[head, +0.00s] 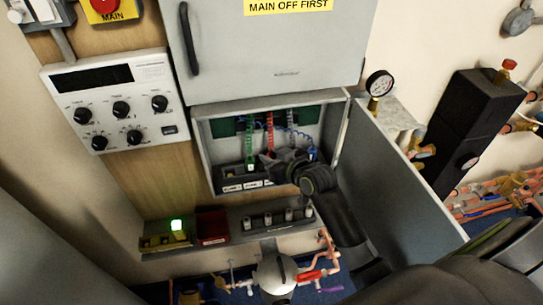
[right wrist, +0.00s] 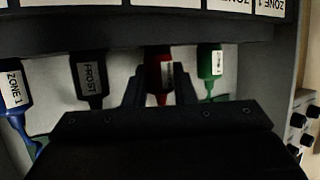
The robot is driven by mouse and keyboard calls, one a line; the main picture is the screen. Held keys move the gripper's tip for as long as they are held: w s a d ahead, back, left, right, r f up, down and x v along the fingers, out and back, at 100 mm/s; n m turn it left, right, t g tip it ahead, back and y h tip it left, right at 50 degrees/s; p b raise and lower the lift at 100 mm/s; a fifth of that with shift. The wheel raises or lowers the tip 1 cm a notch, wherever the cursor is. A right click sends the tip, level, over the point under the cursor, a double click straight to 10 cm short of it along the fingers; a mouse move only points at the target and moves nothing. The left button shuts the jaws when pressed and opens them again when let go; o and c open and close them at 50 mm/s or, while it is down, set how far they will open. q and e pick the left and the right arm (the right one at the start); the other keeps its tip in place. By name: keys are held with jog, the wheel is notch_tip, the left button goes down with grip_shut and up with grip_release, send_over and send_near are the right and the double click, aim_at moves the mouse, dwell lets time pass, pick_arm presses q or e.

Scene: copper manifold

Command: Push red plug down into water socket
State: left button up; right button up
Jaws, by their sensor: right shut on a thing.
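The red plug (right wrist: 158,78) stands between the fingers of my right gripper (right wrist: 156,88) in the right wrist view, its narrow cable end toward the bottom of that picture. The right gripper is shut on it. In the head view my right gripper (head: 268,158) is inside the open cabinet, in front of the lower end of the red coiled cord (head: 269,128), and it hides the plug there. A dark socket strip (head: 230,180) runs along the cabinet floor. The water socket's label and how deep the plug sits cannot be made out. My left gripper is not in view.
Beside the red plug are a black FROST plug (right wrist: 88,80), a blue ZONE 1 plug (right wrist: 14,92) and a green plug (right wrist: 210,72). The open cabinet door (head: 395,165) stands to the right of my right arm. A red bin (head: 212,227) sits on the ledge below.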

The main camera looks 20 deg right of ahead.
jog(key=shift+f, duration=0.25)
jog(key=o, duration=1)
jog(key=shift+o, duration=0.2)
jog(key=shift+s+r, duration=0.1)
jog(key=shift+s+r+p, duration=0.15)
jog(key=shift+s+p, duration=0.05)
jog(key=shift+p, duration=0.1)
jog(key=p+v, duration=0.5)
jog(key=v, duration=0.6)
jog(key=shift+s, duration=0.25)
